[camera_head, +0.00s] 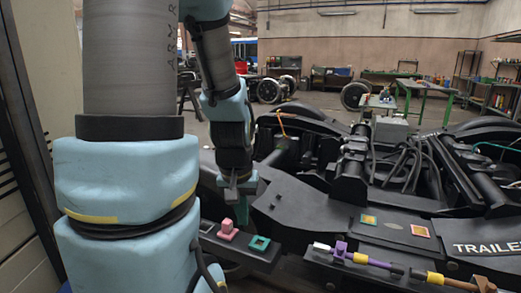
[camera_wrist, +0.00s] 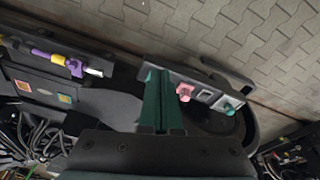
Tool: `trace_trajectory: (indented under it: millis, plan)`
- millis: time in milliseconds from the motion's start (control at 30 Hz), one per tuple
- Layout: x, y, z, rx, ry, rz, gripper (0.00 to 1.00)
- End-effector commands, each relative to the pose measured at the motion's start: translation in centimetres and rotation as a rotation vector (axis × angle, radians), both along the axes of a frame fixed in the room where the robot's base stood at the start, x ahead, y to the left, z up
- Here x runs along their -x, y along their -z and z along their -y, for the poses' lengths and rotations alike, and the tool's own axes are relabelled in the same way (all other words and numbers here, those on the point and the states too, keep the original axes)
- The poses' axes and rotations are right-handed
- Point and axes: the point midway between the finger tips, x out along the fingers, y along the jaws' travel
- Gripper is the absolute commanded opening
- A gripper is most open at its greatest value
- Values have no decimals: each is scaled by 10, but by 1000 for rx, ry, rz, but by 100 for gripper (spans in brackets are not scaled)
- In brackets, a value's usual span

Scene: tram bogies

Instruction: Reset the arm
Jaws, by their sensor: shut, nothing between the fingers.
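My arm rises at the left of the head view, and my gripper (camera_head: 241,213) hangs pointing down above the near edge of the dark bogie. In the wrist view its green fingers (camera_wrist: 160,75) are together with nothing between them. A narrow dark tray (camera_head: 252,256) lies just below and in front of my gripper in the head view. On it are a pink piece (camera_head: 227,230) and a teal square piece (camera_head: 260,243). The pink piece (camera_wrist: 184,92) and a teal piece (camera_wrist: 229,106) also show beside the fingers in the wrist view.
Paved floor (camera_wrist: 240,40) lies open beyond the tray. Green workbenches (camera_head: 425,84) stand at the back.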

Motion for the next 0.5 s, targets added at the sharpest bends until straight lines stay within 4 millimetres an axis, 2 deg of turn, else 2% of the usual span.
trace_trajectory:
  millis: [100, 500]
  plan:
    - [17, -16, -27, -23, -25, -48, 0]
    - [18, -96, -24, -24, -18, -56, 0]
